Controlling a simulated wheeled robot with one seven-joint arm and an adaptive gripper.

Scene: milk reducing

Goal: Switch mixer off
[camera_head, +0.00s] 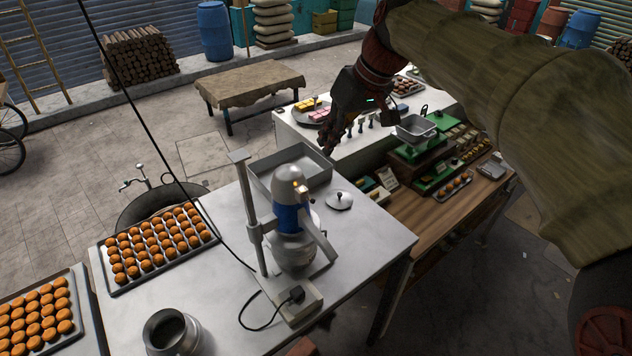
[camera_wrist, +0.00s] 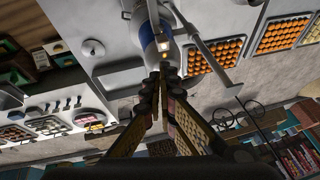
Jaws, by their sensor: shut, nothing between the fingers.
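The mixer (camera_head: 291,218) stands upright on the steel table, with a grey head, a blue band and a tall post at its left. A small yellow-orange light glows on its head. In the wrist view the mixer (camera_wrist: 149,30) is at the top centre, with a bright spot on its head just beyond my fingertips. My gripper (camera_head: 328,146) is in the air behind and to the right of the mixer in the head view, apart from it. In the wrist view my gripper (camera_wrist: 163,74) has its fingertips together, with nothing between them. Which part is the switch, I cannot tell.
The steel table (camera_head: 215,290) also holds an empty grey tray (camera_head: 318,164), a round lid (camera_head: 340,200), a metal pot (camera_head: 169,332) and a tray of orange sweets (camera_head: 112,280). A black cord lies by the mixer's base. A counter with scales and a pan (camera_head: 415,129) is at right.

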